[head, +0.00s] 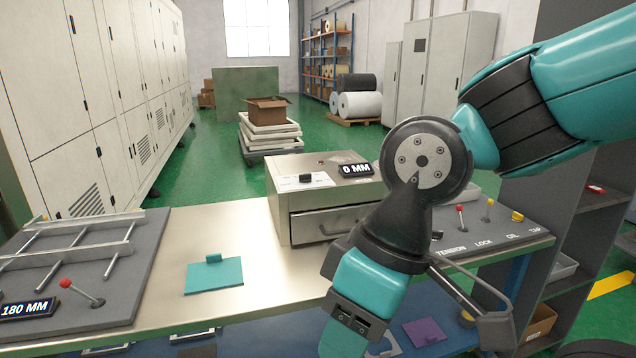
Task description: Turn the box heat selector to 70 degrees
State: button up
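The box heat selector appears to be the small black knob (305,178) on a white label plate (318,182), on top of the metal box (285,207). The knob is too small to tell which mark it points at. A black display (356,169) reading "0 MM" stands beside it on the same box. The box's front has a drawer or door with a bar handle (335,225). My arm crosses the right side and bends down in front of the box's right part, hiding some of it.
A panel with levers (488,225), labelled TENSION, LOCK and more, lies right of my arm. At left are a rail frame (70,255), a red-tipped lever (83,292) and a "180 MM" display (27,309). A teal plate (214,276) lies on the otherwise clear bench front (180,240).

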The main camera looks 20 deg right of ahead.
aim_at(303, 178)
jog(key=z, duration=0.3)
jog(key=i, duration=1.25)
jog(key=u, duration=0.55)
